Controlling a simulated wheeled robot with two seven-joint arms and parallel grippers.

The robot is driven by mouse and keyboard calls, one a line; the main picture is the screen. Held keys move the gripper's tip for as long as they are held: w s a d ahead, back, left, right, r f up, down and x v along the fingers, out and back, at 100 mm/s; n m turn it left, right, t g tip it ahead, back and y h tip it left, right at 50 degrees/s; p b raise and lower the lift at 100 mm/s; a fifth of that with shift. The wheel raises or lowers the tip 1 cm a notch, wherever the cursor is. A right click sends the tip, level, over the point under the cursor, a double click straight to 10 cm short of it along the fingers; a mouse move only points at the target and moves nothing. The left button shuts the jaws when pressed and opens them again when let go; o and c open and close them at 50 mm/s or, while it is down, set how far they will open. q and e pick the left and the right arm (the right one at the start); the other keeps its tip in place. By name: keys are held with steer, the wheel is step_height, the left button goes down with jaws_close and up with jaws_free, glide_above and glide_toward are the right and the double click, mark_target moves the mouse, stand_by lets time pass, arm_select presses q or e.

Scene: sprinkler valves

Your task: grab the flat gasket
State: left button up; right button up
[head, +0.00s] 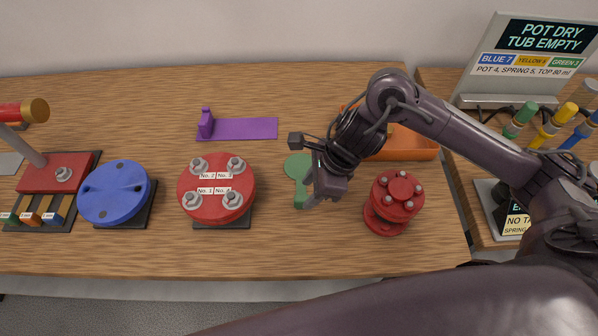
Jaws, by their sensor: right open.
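A flat green piece with a round head and a narrow tab, which looks like the gasket (296,167), lies on the wooden table between the red flange plate and the red valve body. My right gripper (313,194) reaches in from the right and is open, at the right edge of the green piece. It covers part of that edge. I cannot tell whether the fingers touch it. My left gripper is not in view.
A red flange plate (206,202) with bolts and labels and a blue disc (116,190) stand to the left. A red valve body (393,202) stands right of the gripper. An orange tray (415,150) lies behind my right arm, a purple holder (245,129) further back.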

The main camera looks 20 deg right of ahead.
mark_target(303, 198)
steer(key=shift+a+f, duration=0.2)
steer(key=shift+f, duration=0.3)
steer(key=p+x, duration=0.1)
steer(key=x, duration=0.2)
steer(key=shift+w+f, duration=0.25)
steer(key=shift+a+f, duration=0.1)
steer(key=shift+f, duration=0.2)
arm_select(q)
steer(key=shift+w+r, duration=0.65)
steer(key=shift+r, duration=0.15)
arm_select(e)
jaws_close()
